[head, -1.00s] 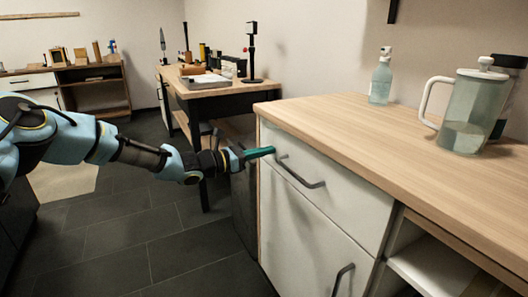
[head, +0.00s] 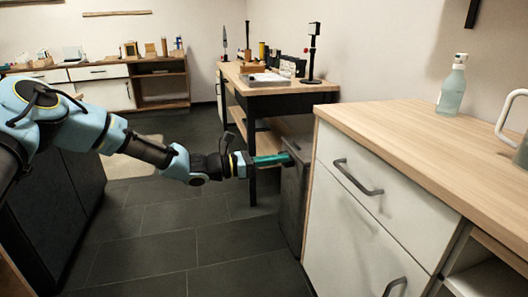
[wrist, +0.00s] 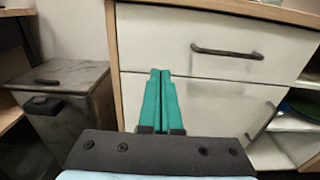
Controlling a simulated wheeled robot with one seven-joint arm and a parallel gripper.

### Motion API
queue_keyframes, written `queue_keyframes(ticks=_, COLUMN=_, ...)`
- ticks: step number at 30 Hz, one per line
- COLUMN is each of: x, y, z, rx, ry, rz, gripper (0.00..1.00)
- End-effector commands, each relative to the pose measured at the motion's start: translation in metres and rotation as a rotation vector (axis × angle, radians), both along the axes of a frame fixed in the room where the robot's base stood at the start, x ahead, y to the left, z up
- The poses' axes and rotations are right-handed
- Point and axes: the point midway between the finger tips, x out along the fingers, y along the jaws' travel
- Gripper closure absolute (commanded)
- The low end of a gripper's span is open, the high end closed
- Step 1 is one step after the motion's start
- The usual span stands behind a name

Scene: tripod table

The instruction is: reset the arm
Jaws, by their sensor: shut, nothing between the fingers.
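My gripper (head: 288,158) has green fingers and a black body. It is shut and empty, held out level in front of the dark bin beside the white cabinet in the head view. In the wrist view my gripper (wrist: 160,75) has its two fingers side by side, pointing toward the white cabinet front (wrist: 215,95). I cannot tell how far the fingertips are from the cabinet.
The wooden-topped cabinet (head: 385,125) bears a spray bottle (head: 452,88) and a pitcher (head: 512,125). A dark bin (wrist: 68,110) stands left of it. A workbench (head: 290,88) with tools stands behind. Dark floor tiles (head: 150,235) are open at lower left.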

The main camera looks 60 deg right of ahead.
Motion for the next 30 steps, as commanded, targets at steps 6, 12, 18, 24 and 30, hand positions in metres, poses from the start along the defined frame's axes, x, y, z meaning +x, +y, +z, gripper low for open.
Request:
queue_keyframes(ticks=6, x=0.001, y=0.001, z=0.000, rx=0.000, ry=0.000, rz=0.000, gripper=1.00)
queue_keyframes(ticks=12, x=0.011, y=0.026, z=-0.007, rx=0.013, ry=-0.135, rz=-0.033, gripper=1.00)
queue_keyframes(ticks=18, x=0.062, y=0.123, z=-0.038, rx=0.091, ry=-0.567, rz=-0.146, gripper=1.00)
queue_keyframes(ticks=24, x=0.131, y=0.252, z=-0.056, rx=0.220, ry=-0.967, rz=-0.277, gripper=1.00)
queue_keyframes(ticks=30, x=0.184, y=0.389, z=-0.048, rx=0.371, ry=-1.264, rz=-0.410, gripper=1.00)
